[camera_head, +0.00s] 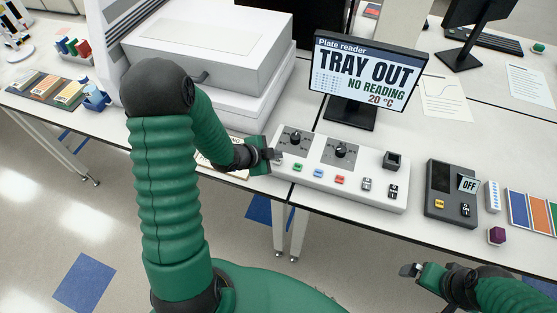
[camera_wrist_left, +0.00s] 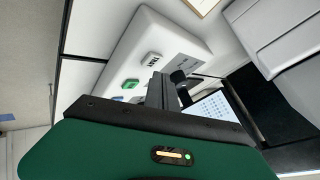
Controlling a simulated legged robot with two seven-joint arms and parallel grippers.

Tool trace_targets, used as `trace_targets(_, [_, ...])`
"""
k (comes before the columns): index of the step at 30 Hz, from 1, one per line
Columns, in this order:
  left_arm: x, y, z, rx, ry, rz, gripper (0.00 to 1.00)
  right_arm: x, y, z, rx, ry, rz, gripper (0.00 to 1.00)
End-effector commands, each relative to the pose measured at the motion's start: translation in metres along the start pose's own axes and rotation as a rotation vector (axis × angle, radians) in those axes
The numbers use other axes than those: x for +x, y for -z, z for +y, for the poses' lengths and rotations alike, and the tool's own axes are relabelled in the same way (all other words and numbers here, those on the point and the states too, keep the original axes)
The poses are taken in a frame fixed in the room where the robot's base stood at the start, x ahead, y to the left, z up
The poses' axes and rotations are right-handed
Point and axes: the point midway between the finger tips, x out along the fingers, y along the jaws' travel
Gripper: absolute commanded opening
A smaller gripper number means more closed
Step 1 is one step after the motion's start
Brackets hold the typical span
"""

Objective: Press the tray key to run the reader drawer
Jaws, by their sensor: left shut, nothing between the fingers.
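The white control panel (camera_head: 322,188) has two black knobs and a row of keys, including green (camera_head: 298,166), blue (camera_head: 318,173) and red (camera_head: 341,180). The screen (camera_head: 366,75) reads "TRAY OUT", "NO READING", "20 °C". The white plate reader (camera_head: 215,50) stands at left; my arm partly hides its front. My right gripper (camera_head: 411,271) is low at right, its opening unclear.
A dark control box (camera_head: 450,195) with an "OFF" display stands right of the panel. A blue holder (camera_head: 95,96) and a card tray (camera_head: 52,88) are at the left. The bench's front edge runs just before the panel.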

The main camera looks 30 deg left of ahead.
Motion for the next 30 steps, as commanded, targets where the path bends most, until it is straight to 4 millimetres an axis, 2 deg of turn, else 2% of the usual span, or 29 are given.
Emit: trace_targets(30, [0.0041, 0.0006, 0.0067, 0.001, 0.001, 0.000, 0.00, 0.0075, -0.0018, -0.0002, 0.000, 0.000, 0.000, 0.98])
